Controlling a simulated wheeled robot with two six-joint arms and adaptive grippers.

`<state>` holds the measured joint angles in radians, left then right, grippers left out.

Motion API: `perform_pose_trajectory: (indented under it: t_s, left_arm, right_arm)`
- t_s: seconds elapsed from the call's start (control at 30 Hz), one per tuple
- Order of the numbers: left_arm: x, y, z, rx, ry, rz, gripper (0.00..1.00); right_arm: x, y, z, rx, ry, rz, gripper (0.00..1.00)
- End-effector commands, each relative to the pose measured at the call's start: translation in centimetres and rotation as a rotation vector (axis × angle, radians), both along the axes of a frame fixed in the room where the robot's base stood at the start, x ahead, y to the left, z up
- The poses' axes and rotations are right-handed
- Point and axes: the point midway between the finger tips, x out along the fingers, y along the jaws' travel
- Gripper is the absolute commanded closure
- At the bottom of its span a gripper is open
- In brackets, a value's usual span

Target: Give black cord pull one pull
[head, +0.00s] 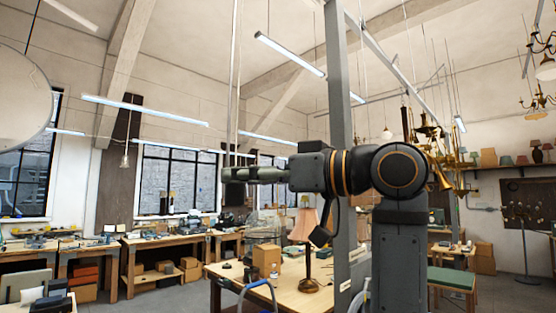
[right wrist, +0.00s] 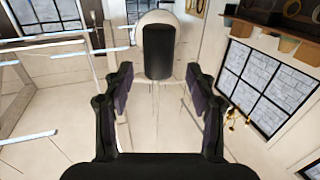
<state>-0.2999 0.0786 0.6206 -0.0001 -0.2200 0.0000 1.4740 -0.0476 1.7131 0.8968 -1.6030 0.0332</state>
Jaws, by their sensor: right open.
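The black cord pull (right wrist: 158,57) is a dark cylinder in the right wrist view, lying between and just past the fingertips. In the head view the pull (head: 236,194) shows as a dark block at the gripper's tip, with thin pale cords rising above it. My right gripper (head: 238,174) reaches in from the right, roughly level. In the right wrist view my right gripper (right wrist: 159,85) is open, with one finger on each side of the pull. I see a gap on both sides. My left gripper is not in view.
A grey post (head: 340,130) stands close by my right arm. A worktable with a lamp (head: 305,226) and a cardboard box (head: 266,260) is below. A large pale disc (head: 18,85) is at upper left. Brass lamps (head: 432,130) hang at right.

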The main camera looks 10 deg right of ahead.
Motion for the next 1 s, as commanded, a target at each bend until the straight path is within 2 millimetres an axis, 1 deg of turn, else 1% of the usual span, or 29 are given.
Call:
perform_pose_trajectory:
  t_s: [0.03, 0.2, 0.5, 0.57, 0.93, 1.0]
  left_arm:
    - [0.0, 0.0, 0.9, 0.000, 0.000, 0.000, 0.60]
    - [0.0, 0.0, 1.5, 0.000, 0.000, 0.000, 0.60]
    - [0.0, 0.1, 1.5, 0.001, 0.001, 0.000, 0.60]
    - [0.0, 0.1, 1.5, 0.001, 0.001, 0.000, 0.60]
    - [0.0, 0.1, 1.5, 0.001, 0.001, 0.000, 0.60]
    - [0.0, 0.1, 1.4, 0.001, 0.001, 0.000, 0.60]
  right_arm:
    - [0.5, 0.7, 0.4, 0.000, 0.002, 0.003, 0.43]
    - [1.5, 2.0, 0.1, 0.000, 0.001, 0.002, 0.43]
    - [1.7, 2.3, -0.1, 0.000, 0.000, -0.001, 0.43]
    - [1.7, 2.2, -0.1, 0.000, 0.000, -0.001, 0.50]
    - [1.7, 2.2, -0.1, 0.000, 0.000, -0.001, 1.00]
    - [1.7, 2.2, -0.1, 0.000, 0.000, -0.001, 1.00]
